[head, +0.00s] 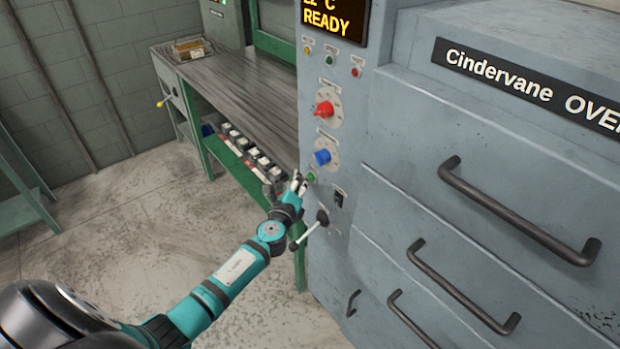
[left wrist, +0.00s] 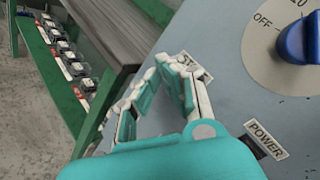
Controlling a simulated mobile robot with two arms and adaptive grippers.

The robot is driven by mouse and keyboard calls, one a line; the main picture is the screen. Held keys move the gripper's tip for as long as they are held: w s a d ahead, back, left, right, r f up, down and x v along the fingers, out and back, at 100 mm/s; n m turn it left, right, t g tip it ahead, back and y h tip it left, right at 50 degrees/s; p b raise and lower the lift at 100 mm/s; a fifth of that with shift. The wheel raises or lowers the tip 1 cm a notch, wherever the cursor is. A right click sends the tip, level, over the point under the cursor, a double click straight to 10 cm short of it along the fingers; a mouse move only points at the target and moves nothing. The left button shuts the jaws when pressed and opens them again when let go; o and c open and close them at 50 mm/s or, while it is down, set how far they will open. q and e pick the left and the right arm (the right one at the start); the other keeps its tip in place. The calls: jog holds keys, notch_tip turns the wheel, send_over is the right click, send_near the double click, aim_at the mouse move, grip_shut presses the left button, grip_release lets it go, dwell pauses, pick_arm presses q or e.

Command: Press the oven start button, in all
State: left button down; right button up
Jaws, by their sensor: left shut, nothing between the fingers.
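The oven (head: 400,110) is a grey-blue cabinet with a column of controls on its left face. A small green button (head: 311,177) sits below the blue knob (head: 322,157). My left gripper (head: 299,182) is shut and empty, its fingertips right beside the green button; I cannot tell whether they touch it. In the left wrist view the fingertips (left wrist: 176,62) are at the panel over a label (left wrist: 196,68) beginning "ST", and the button itself is hidden behind them. My right gripper is not in view.
A display (head: 333,20) reads READY. Below are small lamps, a red knob (head: 324,109), a POWER switch (head: 338,199) and a lever (head: 310,232) close to my gripper. A green bench (head: 235,90) with several boxed parts on its shelf stands left. Drawer handles (head: 515,215) project at right.

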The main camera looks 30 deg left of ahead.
pick_arm(q)
jog(key=shift+w+d, duration=0.25)
jog(key=shift+w, duration=0.25)
dwell(0.7)
dwell(0.3)
jog(key=shift+s+a, duration=0.3)
jog(key=shift+s, duration=0.4)
jog(key=shift+s, duration=0.1)
jog(key=shift+s+a, duration=0.3)
jog(key=shift+s, duration=0.45)
jog(key=shift+s+a, duration=0.35)
jog(key=shift+s, duration=0.4)
jog(key=shift+s+a, duration=0.3)
jog(key=shift+s, duration=0.45)
